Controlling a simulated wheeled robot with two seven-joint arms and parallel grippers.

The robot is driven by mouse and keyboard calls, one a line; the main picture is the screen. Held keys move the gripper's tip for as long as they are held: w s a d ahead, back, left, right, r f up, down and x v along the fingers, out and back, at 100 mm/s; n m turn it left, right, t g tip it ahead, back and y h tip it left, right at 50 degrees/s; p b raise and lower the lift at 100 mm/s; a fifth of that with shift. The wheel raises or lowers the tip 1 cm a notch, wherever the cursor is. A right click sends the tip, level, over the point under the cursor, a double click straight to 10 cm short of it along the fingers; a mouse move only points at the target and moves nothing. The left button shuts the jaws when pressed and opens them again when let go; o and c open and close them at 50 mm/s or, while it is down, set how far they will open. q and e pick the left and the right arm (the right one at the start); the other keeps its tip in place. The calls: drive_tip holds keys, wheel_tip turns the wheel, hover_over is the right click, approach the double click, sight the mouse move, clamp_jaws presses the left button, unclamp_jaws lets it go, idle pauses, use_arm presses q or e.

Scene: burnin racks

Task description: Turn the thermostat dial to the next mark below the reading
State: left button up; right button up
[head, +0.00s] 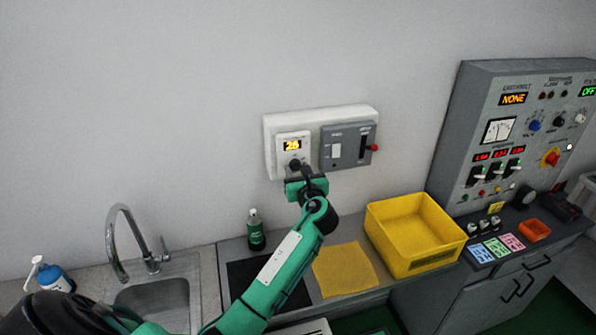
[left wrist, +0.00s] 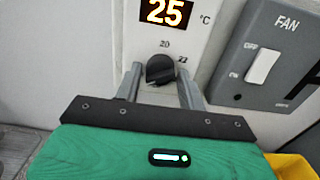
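The thermostat (head: 293,146) is a white unit on the wall panel with a lit orange display, which reads 25 in the left wrist view (left wrist: 166,12). Below the display is a black round dial (left wrist: 161,70), with marks 20 and 22 visible above it; other marks are hidden. My left gripper (head: 297,170) is at the dial. In the left wrist view its two grey fingers (left wrist: 160,82) stand apart, one on each side of the dial, with a gap showing at the left; contact at the right is unclear. My right gripper is not in view.
A grey fan switch box (head: 347,147) with a red-knobbed lever sits right of the thermostat. Below are a yellow bin (head: 415,235), a yellow cloth (head: 344,270), a green bottle (head: 255,232) and a sink (head: 160,300). A grey control panel (head: 470,120) stands at right.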

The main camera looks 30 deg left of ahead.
use_arm(q)
drive_tip(key=c, duration=0.6)
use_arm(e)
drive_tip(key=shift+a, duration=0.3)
